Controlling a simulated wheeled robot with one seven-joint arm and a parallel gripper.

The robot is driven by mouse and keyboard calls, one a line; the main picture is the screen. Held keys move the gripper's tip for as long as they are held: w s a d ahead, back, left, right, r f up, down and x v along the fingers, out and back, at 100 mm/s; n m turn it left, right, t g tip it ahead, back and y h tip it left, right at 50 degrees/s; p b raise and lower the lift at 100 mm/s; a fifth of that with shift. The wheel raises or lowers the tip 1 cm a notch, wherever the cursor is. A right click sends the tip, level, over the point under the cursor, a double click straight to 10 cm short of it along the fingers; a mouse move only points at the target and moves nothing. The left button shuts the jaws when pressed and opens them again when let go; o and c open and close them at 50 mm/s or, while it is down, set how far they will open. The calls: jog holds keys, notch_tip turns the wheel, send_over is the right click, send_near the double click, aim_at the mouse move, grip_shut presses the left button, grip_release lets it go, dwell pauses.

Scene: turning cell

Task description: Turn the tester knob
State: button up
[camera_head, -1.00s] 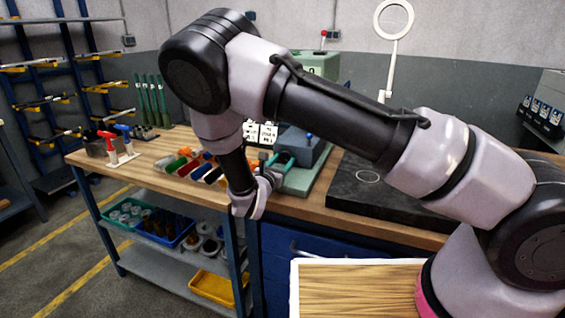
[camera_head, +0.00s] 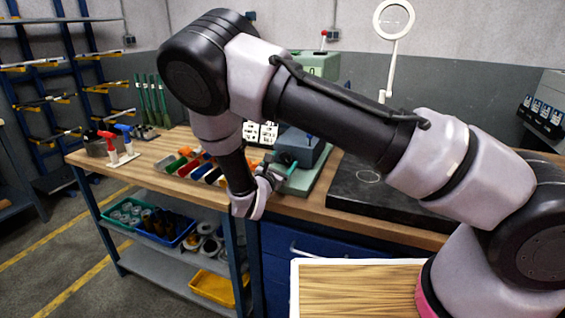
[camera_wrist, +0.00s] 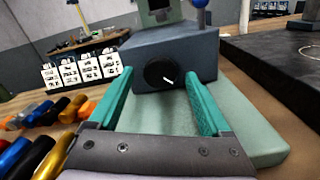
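The tester is a blue-grey box (camera_wrist: 205,58) on a pale green base (camera_wrist: 245,135). Its round black knob (camera_wrist: 160,74) faces me in the wrist view, with a short white mark slanting down to the right. My gripper (camera_wrist: 159,79) is open, its teal fingers on the left and right of the knob in the picture. Whether the fingertips reach around the knob or stop short of it, I cannot tell; no contact shows. In the head view the tester (camera_head: 312,150) stands on the wooden bench, with my gripper (camera_head: 278,172) just in front of it.
Coloured cylinders (camera_wrist: 40,135) lie left of the tester, near white picture cards (camera_wrist: 85,70). A blue ball-topped lever (camera_wrist: 199,8) rises above the box. A black slab (camera_head: 385,208) lies to the right. A green machine (camera_head: 318,64) stands behind.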

jog(key=v, duration=1)
jog(key=shift+s+a, duration=0.1)
jog(key=shift+s, duration=0.25)
dwell(0.6)
jog(key=s+d+r+m+g+h, duration=0.1)
jog(key=d+r+m+g, duration=0.7)
jog(key=d, duration=0.4)
jog(key=s+d+r+m+g+h, duration=0.1)
jog(key=d+r+m+g, duration=0.5)
jog(key=d+m, duration=0.5)
jog(key=s+d+r+m+t+y, duration=0.2)
jog(key=s+d+r+m+y, duration=0.2)
jog(key=r, duration=0.5)
jog(key=s+d+r+m+t+y, duration=0.2)
jog(key=s+d+r+m+y, duration=0.2)
jog(key=s+r+m, duration=0.5)
jog(key=shift+s+d+r+m+y, duration=0.25)
jog(key=shift+r+m+y, duration=0.15)
jog(key=shift+r+y, duration=0.55)
jog(key=shift+f, duration=0.2)
